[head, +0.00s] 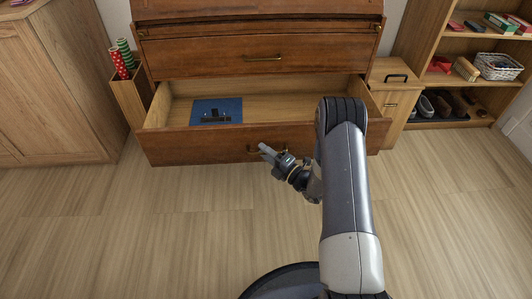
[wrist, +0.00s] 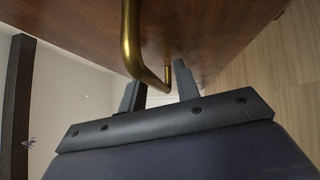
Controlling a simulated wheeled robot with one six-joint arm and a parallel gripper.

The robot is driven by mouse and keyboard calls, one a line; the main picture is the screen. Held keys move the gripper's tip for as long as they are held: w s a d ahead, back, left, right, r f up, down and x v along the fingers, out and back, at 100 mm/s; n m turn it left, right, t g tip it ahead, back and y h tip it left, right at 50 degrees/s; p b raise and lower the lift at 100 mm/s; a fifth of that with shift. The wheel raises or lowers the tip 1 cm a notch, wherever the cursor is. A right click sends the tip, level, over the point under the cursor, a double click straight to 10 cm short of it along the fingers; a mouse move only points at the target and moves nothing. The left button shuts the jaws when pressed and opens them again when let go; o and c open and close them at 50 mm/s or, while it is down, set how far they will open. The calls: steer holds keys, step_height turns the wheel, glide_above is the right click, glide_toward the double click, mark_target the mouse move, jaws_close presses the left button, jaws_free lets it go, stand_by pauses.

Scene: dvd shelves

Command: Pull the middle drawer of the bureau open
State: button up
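The wooden bureau (head: 200,30) stands ahead in the head view. One of its drawers (head: 190,143) is pulled well out, showing its pale inside; another drawer (head: 200,60) above it is shut. Whether a further drawer lies beneath is hidden. The open drawer's brass handle (head: 249,153) is on its front and looms large in the wrist view (wrist: 129,40). My gripper (head: 265,150) is at this handle. In the wrist view its two fingers (wrist: 160,85) stand apart, with the end of the handle between them; contact is unclear.
A blue item (head: 230,105) with dark parts lies in the open drawer. A bin of wrapping rolls (head: 130,98) and a wooden cabinet (head: 45,90) stand at left. A small cabinet (head: 395,105) and shelves (head: 432,45) stand at right. The floor (head: 150,220) in front is clear.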

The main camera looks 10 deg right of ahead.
steer(key=p+v, duration=0.2)
steer(key=v, duration=0.9)
steer(key=shift+p, duration=0.35)
steer(key=shift+a, duration=0.15)
steer(key=shift+b+x, duration=1.35)
steer(key=shift+x, duration=4.1)
steer(key=shift+w, duration=0.15)
